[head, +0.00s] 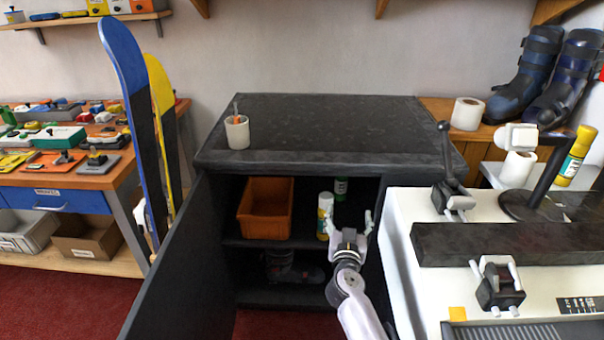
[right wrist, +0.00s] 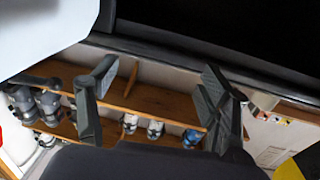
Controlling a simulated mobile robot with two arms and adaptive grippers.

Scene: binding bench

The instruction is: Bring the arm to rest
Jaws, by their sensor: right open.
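My right gripper (head: 348,221) is open in front of the open dark cabinet (head: 320,130). No object shows between its fingers. In the right wrist view the two dark fingers (right wrist: 158,88) stand wide apart, with shelves of boots behind them. In the head view a white and yellow bottle (head: 325,208) stands on the cabinet's shelf, just left of the gripper. The arm reaches up from the lower right. My left gripper is not in view.
The cabinet door (head: 178,265) hangs open on the left. An orange bin (head: 266,207) sits on the shelf, and a dark item (head: 292,268) lies below. A white bench (head: 412,260) with clamps stands close on the right. A white cup (head: 237,133) stands on the cabinet top.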

